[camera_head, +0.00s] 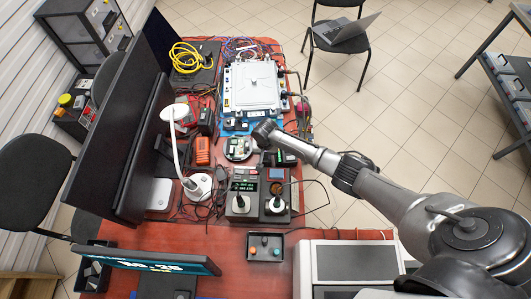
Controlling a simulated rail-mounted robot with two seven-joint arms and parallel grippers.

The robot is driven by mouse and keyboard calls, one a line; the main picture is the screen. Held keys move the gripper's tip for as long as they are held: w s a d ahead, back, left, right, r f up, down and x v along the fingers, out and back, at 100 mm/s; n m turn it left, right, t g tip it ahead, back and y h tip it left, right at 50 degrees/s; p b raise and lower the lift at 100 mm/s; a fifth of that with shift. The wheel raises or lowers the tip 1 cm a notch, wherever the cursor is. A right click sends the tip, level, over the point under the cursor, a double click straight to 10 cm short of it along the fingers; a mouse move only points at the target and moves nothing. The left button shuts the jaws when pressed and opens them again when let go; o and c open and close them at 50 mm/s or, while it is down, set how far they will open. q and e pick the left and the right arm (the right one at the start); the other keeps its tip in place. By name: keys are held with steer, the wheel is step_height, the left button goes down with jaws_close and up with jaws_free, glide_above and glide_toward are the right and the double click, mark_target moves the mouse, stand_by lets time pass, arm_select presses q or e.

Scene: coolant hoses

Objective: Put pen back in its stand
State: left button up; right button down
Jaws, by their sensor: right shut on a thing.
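My right arm reaches in from the lower right over the red table. Its dark gripper (265,133) is over the middle of the table, beside a round holder with a green circuit board (238,148). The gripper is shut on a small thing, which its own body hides. I cannot make out the pen for certain. I cannot tell which item is its stand; black bench units with displays (243,187) and cables stand just in front of the gripper. My left gripper is not in view.
A white desk lamp (182,145) and large dark monitors (120,130) line the left side. A white device (252,86) with cables stands behind the gripper. A black button box (265,247) sits near the front. Bare red table (190,238) shows at the front left.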

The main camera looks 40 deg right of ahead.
stand_by(0.4)
steer(key=c, duration=1.1)
jaws_free()
steer(key=shift+o, duration=0.6)
steer(key=shift+o, duration=0.5)
steer(key=o, duration=0.5)
steer(key=shift+c, duration=0.2)
steer(key=shift+r, duration=0.1)
